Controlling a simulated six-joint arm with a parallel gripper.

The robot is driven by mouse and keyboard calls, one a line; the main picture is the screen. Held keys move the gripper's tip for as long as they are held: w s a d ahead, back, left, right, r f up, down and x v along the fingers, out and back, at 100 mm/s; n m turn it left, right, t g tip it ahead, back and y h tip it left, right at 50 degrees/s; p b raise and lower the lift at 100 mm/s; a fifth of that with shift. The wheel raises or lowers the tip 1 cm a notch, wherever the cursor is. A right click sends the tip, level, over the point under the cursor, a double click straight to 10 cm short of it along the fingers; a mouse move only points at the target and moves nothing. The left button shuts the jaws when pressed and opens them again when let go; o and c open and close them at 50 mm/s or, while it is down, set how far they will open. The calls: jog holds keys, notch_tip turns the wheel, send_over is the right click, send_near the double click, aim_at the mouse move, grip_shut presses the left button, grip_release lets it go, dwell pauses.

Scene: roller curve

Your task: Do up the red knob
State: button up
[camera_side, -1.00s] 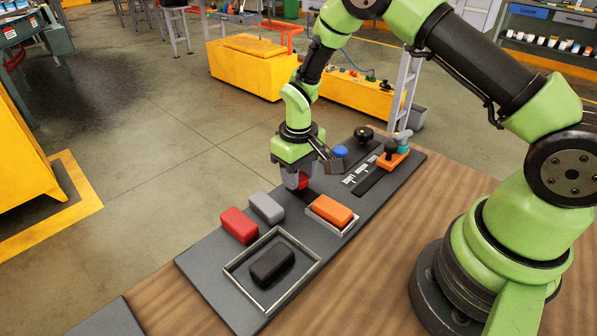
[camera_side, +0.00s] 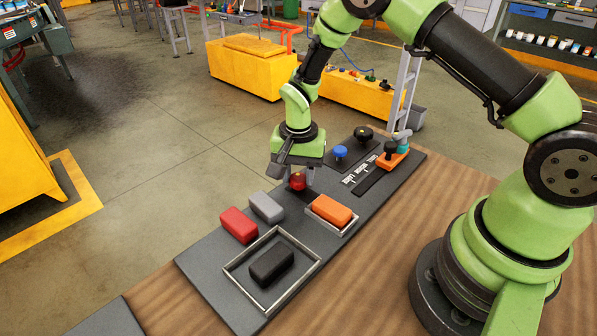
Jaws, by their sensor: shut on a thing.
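The red knob (camera_side: 298,181) stands on the dark board, left of the blue knob. My gripper (camera_side: 297,178) points down over it, with its fingers around the knob and shut on it. The knob's front face shows between the fingers; its lower part and base are partly hidden.
On the dark board (camera_side: 215,262) lie a red block (camera_side: 239,225), a grey block (camera_side: 266,207), a black block (camera_side: 271,265) inside a grey frame, and an orange block (camera_side: 332,210) in a small tray. A blue knob (camera_side: 340,152), a black knob (camera_side: 363,133) and an orange slider (camera_side: 392,159) stand farther right.

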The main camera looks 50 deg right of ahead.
aim_at(298, 177)
jog(key=m, duration=0.5)
jog(key=shift+m, duration=2.5)
jog(key=o, duration=0.9)
jog(key=shift+r, duration=0.1)
notch_tip(298, 177, up, 10)
jog(key=shift+f, duration=0.1)
